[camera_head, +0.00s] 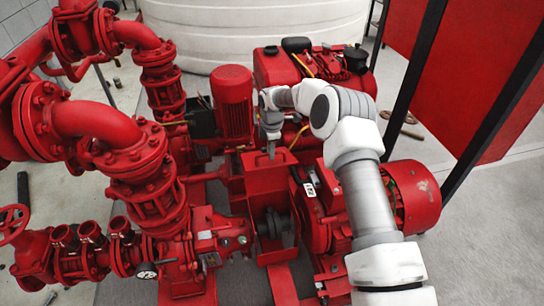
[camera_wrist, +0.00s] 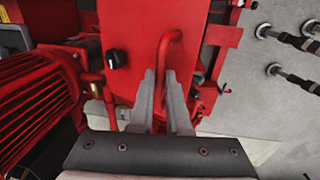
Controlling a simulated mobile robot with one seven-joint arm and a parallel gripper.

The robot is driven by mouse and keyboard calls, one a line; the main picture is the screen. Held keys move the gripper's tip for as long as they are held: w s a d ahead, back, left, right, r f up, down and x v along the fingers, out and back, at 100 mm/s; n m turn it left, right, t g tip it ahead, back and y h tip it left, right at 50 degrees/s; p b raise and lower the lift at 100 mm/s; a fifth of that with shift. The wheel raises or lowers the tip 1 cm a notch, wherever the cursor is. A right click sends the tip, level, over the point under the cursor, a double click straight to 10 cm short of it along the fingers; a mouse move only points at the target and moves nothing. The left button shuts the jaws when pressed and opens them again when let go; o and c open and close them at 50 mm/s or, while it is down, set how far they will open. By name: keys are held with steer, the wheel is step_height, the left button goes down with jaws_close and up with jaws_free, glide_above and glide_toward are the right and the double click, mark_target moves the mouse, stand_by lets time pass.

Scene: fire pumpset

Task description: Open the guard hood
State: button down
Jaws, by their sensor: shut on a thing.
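The guard hood (camera_head: 268,184) is a red box in the middle of the pumpset in the head view. A dark round coupling (camera_head: 271,223) shows in the opening at its front. In the wrist view, the hood's flat red face (camera_wrist: 135,28) fills the upper middle. A bent red bar handle (camera_wrist: 171,36) stands on it. My gripper (camera_wrist: 161,76) has its two grey fingers on either side of the lower handle, shut on it. In the head view my gripper (camera_head: 271,142) reaches down to the top of the hood, and the handle is mostly hidden there.
A red motor (camera_head: 408,196) lies right of the hood, partly behind my arm. An upright red motor (camera_head: 232,103) stands behind it. Red pipes and valves (camera_head: 140,170) crowd the left. A black knob (camera_wrist: 116,58) sits left of the handle. Dark posts (camera_head: 412,75) stand at right.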

steer(key=shift+s+f, duration=0.1)
steer(key=shift+f, duration=0.25)
steer(key=c, duration=1)
jaws_free()
steer(key=shift+o, duration=0.5)
steer(key=shift+r, duration=0.15)
steer(key=shift+w+r, duration=0.1)
steer(key=shift+w, duration=0.1)
steer(key=shift+r, duration=0.25)
step_height(320, 180, up, 17)
steer(key=s+p, duration=0.1)
steer(key=s, duration=0.1)
steer(key=shift+d+f+p, duration=0.2)
steer(key=shift+p, duration=0.2)
